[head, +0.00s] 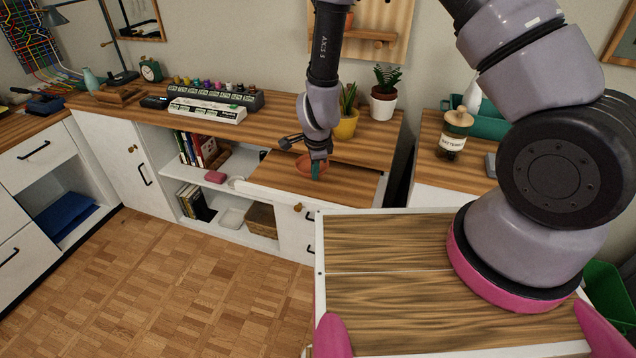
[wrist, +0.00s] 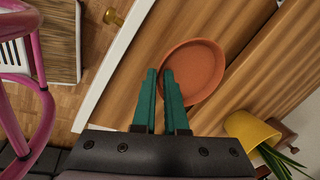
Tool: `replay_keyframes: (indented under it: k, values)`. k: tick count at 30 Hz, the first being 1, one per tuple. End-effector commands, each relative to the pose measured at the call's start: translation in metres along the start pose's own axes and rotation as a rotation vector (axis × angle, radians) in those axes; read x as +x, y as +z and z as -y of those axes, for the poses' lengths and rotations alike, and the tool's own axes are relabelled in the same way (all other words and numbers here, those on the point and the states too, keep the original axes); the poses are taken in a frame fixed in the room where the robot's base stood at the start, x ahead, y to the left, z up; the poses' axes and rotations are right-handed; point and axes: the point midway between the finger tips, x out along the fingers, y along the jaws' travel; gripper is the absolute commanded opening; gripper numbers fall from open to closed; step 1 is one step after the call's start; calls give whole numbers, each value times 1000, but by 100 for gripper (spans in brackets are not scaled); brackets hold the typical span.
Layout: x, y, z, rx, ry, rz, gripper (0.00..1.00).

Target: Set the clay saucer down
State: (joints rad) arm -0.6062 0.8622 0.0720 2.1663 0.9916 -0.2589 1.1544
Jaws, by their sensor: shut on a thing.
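The clay saucer (head: 305,162) is a shallow orange-brown dish, over the lower wooden surface (head: 340,193) in front of the desk's back strip. My gripper (head: 316,172) is at its near right rim in the head view and partly hides it. In the wrist view the saucer (wrist: 200,66) shows nearly whole, its open face toward the camera. The teal fingers of my gripper (wrist: 160,76) are close together at the saucer's left rim, shut on it. I cannot tell whether the saucer touches the wood below.
A yellow plant pot (head: 346,125) and a white plant pot (head: 383,104) stand behind on the desk. The wooden surface right of the saucer is bare. A jar (head: 454,135) stands on the right counter.

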Motion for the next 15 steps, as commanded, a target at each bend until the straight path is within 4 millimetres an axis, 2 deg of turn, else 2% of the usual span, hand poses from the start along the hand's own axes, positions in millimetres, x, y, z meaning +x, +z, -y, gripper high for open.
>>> replay_keyframes:
  k: [10, 15]
  values:
    - [42, 0, -12, 0, 1, -1, 0]
    - [47, 0, -13, 1, -2, 1, 0]
